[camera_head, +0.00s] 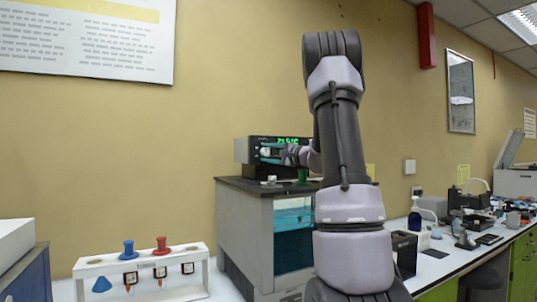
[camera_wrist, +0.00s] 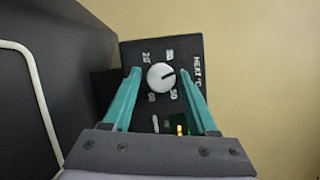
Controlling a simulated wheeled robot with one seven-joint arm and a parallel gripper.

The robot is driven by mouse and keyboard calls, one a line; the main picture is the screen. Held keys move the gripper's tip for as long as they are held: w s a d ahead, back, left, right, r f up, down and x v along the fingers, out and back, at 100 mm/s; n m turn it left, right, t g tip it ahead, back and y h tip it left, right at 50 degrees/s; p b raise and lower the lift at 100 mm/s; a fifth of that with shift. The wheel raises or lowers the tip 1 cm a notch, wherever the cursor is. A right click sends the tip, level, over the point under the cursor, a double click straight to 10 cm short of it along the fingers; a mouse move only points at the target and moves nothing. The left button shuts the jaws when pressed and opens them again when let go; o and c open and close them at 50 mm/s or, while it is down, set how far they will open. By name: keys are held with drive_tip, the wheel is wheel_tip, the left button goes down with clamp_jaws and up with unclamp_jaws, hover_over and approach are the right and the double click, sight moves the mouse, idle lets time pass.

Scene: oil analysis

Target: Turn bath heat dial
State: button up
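The heat dial (camera_wrist: 161,76) is a round white knob on a black panel marked "HEAT °C" in the wrist view. Its dark pointer mark points to the picture's right and slightly up. In the head view, the dial (camera_head: 265,152) shows small on the front of the black control unit (camera_head: 243,150) on top of the bath (camera_head: 245,215). My gripper (camera_wrist: 158,72) is open, with one teal finger on each side of the dial. Gaps show between knob and fingers in the wrist view. It also shows at the control unit in the head view (camera_head: 271,153).
Green digits (camera_head: 289,141) are lit on the control unit, partly hidden by my arm. A white rack (camera_head: 140,262) with red and blue-topped pieces stands at the lower left. A bench (camera_head: 455,262) with bottles and instruments runs along the right. The wall above the bath is clear.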

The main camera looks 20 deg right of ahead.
drive_tip(key=shift+o, duration=0.2)
drive_tip(key=v, duration=1)
drive_tip(key=shift+s, duration=0.35)
drive_tip(key=shift+d, duration=0.15)
drive_tip(key=w+a+r+n+g, duration=0.25)
drive_tip(key=a+n+g, duration=0.4)
drive_tip(key=n, duration=0.35)
drive_tip(key=d+r+n+g+h, duration=0.2)
drive_tip(key=d+r+n+h, duration=0.25)
drive_tip(key=r+n, duration=0.2)
drive_tip(key=shift+m+h, duration=0.25)
drive_tip(key=shift+h, duration=0.1)
drive_tip(key=x, duration=1)
drive_tip(key=shift+w+a+r, duration=0.15)
drive_tip(key=shift+w+a, duration=0.2)
clamp_jaws()
